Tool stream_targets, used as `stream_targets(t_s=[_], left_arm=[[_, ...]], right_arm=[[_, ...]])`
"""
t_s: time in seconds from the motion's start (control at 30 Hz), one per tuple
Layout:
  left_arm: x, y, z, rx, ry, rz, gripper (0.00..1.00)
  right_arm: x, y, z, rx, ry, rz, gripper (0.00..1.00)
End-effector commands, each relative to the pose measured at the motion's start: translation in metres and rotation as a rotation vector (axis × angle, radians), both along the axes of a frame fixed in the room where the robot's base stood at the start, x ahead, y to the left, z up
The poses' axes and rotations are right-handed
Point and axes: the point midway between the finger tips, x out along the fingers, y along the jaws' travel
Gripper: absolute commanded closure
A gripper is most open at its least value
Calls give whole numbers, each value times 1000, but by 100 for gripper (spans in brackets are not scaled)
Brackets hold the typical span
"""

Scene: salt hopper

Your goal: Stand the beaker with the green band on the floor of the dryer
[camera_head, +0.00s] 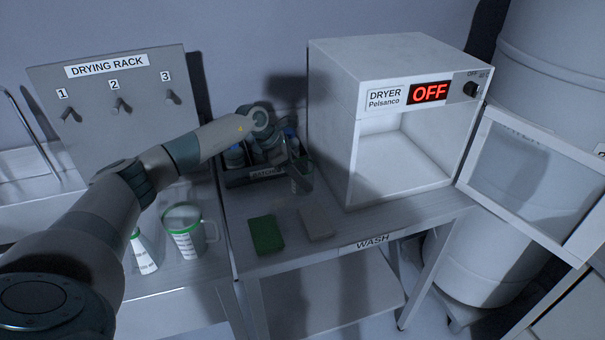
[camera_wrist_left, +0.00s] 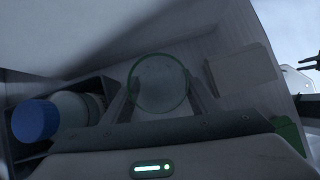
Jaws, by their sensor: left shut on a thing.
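My left gripper (camera_head: 293,168) is shut on a clear glass beaker (camera_head: 301,181) above the wash table, left of the dryer. In the left wrist view the beaker (camera_wrist_left: 159,84) shows as a round green-edged outline between my two fingers (camera_wrist_left: 160,105). The dryer (camera_head: 340,115) is a white box with its front open and its sign reading OFF. Its floor (camera_head: 400,170) is bare. The dryer door (camera_head: 530,180) is swung open to the right. My right gripper does not show in the head view.
A dark crate (camera_head: 235,180) with blue-capped bottles stands behind the gripper. A green sponge (camera_head: 265,234) and a pale pad (camera_head: 316,223) lie on the wash table (camera_head: 350,225). A green-banded jug (camera_head: 185,235) and flask (camera_head: 145,252) stand left. The drying rack (camera_head: 125,95) is empty.

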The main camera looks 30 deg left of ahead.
Motion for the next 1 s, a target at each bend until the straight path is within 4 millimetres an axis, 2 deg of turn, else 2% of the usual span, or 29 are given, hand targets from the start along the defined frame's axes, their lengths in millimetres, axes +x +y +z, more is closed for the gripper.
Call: stream_targets(t_s=[0.27,0.3,0.33,0.37,0.8,1.0], left_arm=[[0,0,-4,0,0,0,70],[0,0,-2,0,0,0,37],[0,0,-2,0,0,0,30],[0,0,-2,0,0,0,28],[0,0,2,0,0,0,28],[-6,10,15,3,-4,0,28]], right_arm=[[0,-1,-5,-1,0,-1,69],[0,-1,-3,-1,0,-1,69],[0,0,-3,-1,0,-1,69],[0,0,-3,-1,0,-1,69],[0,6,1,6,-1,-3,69],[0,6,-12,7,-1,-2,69]])
